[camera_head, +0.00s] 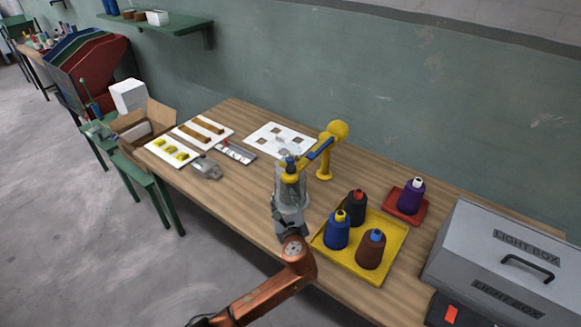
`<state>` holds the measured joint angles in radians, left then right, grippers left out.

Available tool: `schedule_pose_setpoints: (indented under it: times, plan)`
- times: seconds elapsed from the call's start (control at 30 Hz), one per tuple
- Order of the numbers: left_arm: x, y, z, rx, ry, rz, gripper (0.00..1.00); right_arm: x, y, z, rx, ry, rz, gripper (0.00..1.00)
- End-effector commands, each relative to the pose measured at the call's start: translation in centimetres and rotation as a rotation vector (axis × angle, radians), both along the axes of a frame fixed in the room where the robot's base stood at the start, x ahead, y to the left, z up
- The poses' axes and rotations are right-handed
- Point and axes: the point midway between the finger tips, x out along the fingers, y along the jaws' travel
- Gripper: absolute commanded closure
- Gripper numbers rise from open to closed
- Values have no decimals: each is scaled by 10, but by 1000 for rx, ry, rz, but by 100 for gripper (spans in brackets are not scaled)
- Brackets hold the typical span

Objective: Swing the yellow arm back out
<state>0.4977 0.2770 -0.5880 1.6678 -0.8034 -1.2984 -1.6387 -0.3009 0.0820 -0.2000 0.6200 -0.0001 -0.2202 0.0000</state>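The yellow arm (325,166) stands on the table near its back edge, with a round yellow head at the top. A blue bar (320,149) runs from it toward the front left, ending beside yellow parts at my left gripper (290,168). My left gripper reaches up from the front edge over the table, its fingertips at the outer end of the bar. The gripper's own body hides much of the contact, so I cannot tell whether the fingers are closed on it. My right gripper is not in view.
A yellow tray (393,240) with blue, black and brown spools stands to the right. A purple spool (411,196) is on a red tray. A grey light box (490,250) fills the right end. A white board (262,135) lies behind my gripper.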

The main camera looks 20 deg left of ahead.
Motion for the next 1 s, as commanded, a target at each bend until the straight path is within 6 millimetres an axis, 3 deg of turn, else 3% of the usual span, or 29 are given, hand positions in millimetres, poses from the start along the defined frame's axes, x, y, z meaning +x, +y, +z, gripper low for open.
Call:
schedule_pose_setpoints:
  times: [0.03,0.1,0.23,0.7,1.0]
  plan:
    - [11,-9,25,99,-19,-18,61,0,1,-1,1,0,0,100]
    - [20,-19,48,209,-33,-34,61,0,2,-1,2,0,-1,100]
    - [28,-27,69,314,-44,-44,61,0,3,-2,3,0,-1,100]
    - [86,-1,70,328,-44,-42,61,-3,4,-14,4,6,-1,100]
    - [97,5,71,325,-44,-44,61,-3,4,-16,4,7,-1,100]
